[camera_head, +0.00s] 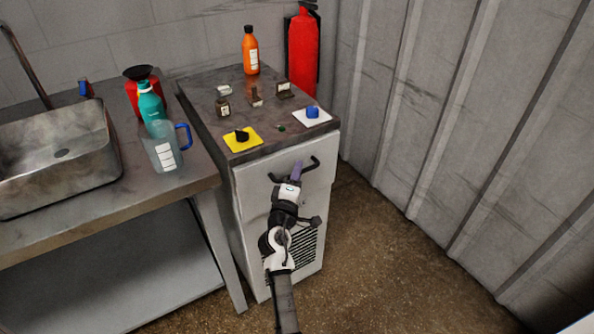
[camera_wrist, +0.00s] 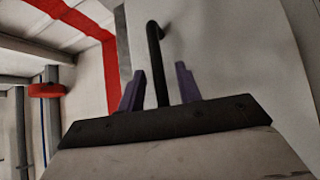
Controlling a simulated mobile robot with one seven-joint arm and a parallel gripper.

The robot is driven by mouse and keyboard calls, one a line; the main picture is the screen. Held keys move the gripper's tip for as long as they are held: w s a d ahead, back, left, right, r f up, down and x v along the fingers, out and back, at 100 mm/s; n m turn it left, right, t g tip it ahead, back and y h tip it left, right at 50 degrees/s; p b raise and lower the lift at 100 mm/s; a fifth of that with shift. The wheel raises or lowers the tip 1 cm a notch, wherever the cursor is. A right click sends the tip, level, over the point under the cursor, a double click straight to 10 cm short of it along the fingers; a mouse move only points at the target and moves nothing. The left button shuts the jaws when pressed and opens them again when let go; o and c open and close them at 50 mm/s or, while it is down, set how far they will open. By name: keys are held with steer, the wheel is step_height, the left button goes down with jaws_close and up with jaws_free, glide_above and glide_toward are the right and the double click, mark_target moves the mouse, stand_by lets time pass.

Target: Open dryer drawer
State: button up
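The dryer is a white cabinet (camera_head: 252,200) with a dark worktop and a vent grille low on its front. Its drawer front looks flush with the cabinet, though I see no clear seam. A black bar handle (camera_head: 314,163) crosses the upper front, and it also shows in the wrist view (camera_wrist: 154,38). My gripper (camera_head: 297,170) is at the handle, covering its middle in the head view. In the wrist view my gripper (camera_wrist: 160,68) has its two purple fingers apart, one on each side of the handle bar, with a gap on both sides.
On the worktop stand an orange bottle (camera_head: 250,50), a yellow mat (camera_head: 243,139), a white mat (camera_head: 312,117) and several small items. A sink table (camera_head: 100,222) stands close on the left. A corrugated wall (camera_head: 450,120) is on the right. The floor (camera_head: 385,260) between is clear.

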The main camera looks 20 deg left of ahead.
steer(key=shift+w, duration=0.3)
jaws_close()
stand_by(0.3)
